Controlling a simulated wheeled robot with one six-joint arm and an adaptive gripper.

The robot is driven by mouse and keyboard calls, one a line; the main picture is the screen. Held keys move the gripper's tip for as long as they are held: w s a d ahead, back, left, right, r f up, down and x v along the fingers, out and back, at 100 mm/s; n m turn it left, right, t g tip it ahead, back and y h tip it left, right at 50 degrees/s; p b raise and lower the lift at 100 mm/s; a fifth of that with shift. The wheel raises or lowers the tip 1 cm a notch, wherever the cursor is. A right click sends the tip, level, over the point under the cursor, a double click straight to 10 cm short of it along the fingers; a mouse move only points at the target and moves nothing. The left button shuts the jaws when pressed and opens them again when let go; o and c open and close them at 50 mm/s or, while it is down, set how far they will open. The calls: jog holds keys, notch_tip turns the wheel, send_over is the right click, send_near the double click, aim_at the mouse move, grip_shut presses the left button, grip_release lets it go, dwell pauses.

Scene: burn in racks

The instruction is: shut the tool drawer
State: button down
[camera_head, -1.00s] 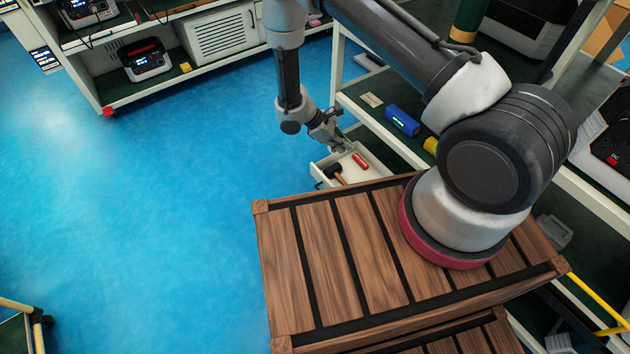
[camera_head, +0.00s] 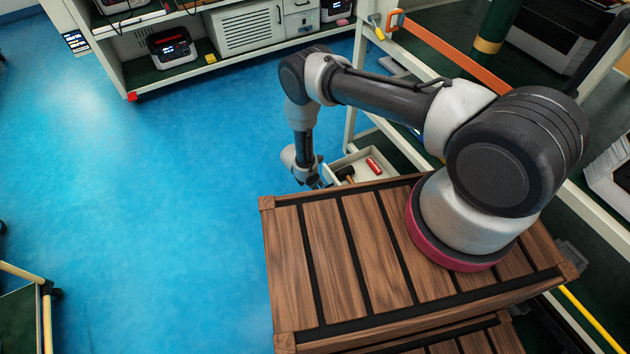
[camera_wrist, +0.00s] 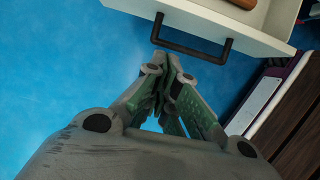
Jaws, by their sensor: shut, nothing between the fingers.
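The tool drawer (camera_head: 374,177) stands open beside the rack, past the far edge of my wooden deck. It is a white tray holding a red-handled item (camera_head: 373,165) and a dark-headed tool (camera_head: 345,173). In the wrist view the drawer front (camera_wrist: 205,22) lies at the top, with its black bar handle (camera_wrist: 190,45) facing me. My gripper (camera_wrist: 172,62) is shut and empty, just short of the handle, with a gap of blue floor seen between them. In the head view my gripper (camera_head: 318,184) is at the drawer's left, front side, partly hidden by the deck edge.
The rack's pale frame (camera_head: 352,125) rises behind the drawer. Blue floor (camera_head: 150,200) to the left is clear. A brown wooden edge (camera_wrist: 298,120) shows right in the wrist view.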

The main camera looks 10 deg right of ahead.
jog(key=shift+w+d+f, duration=0.3)
jog(key=shift+d+f, duration=0.25)
jog(key=shift+d, duration=0.3)
jog(key=shift+w+d+f, duration=0.25)
jog(key=shift+d+f, duration=0.3)
jog(key=shift+d, duration=0.3)
jog(key=shift+w+d+f, duration=0.3)
jog(key=shift+d+f, duration=0.25)
jog(key=shift+d, duration=0.3)
jog(key=shift+d, duration=0.15)
